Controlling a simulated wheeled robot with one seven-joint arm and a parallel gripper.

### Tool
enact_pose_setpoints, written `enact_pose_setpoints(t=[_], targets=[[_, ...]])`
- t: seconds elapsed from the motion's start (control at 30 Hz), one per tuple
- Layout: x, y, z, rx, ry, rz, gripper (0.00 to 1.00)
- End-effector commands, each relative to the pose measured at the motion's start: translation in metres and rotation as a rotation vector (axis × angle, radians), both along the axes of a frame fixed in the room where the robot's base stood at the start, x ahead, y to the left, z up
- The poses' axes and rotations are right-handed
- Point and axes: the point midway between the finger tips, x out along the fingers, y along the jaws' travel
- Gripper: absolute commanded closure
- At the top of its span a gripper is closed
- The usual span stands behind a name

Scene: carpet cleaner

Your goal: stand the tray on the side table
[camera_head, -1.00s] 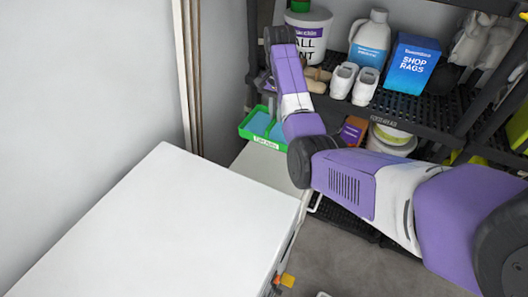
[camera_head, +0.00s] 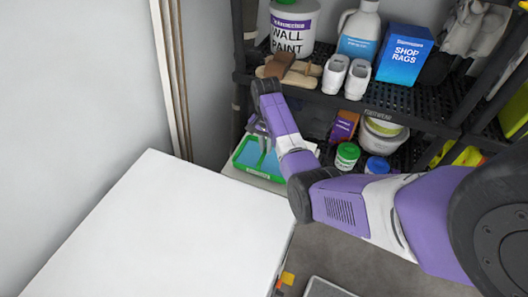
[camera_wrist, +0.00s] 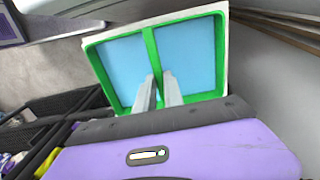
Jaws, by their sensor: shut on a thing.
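The tray (camera_head: 242,165) is green with blue-floored compartments and a middle divider. It is at or just over the pale top of the side table (camera_head: 233,174), behind the large white surface; I cannot tell whether its underside touches. In the wrist view the tray (camera_wrist: 88,52) looks level with the pale tabletop (camera_wrist: 226,40), which shows as a thin border around it. My gripper (camera_wrist: 158,88) is shut on the divider; in the head view the gripper (camera_head: 260,132) reaches down to the tray, partly hidden by my wrist.
A large white surface (camera_head: 150,230) fills the front left. A dark shelf rack (camera_head: 425,118) stands close behind and right, holding a paint bucket (camera_head: 291,30), shoes (camera_head: 346,78) and a rag box (camera_head: 404,55). A wall is at left. Grey floor shows at lower right.

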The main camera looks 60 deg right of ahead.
Motion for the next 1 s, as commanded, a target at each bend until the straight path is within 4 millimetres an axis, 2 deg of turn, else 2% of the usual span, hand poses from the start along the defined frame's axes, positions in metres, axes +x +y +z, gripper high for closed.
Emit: enact_pose_setpoints(t=[0.13, 0.33, 0.77, 0.8, 0.9, 1.0], targets=[[-0.004, 0.003, -0.012, -0.001, 0.0, -0.002, 1.0], [-0.007, 0.004, -0.04, -0.002, -0.001, -0.005, 1.0], [-0.008, 0.005, -0.043, -0.001, -0.001, -0.005, 1.0], [-0.008, 0.005, -0.045, 0.0, 0.0, -0.005, 0.86], [-0.008, 0.005, -0.044, 0.0, 0.0, -0.005, 0.66], [-0.008, 0.005, -0.044, 0.0, 0.0, -0.005, 0.66]])
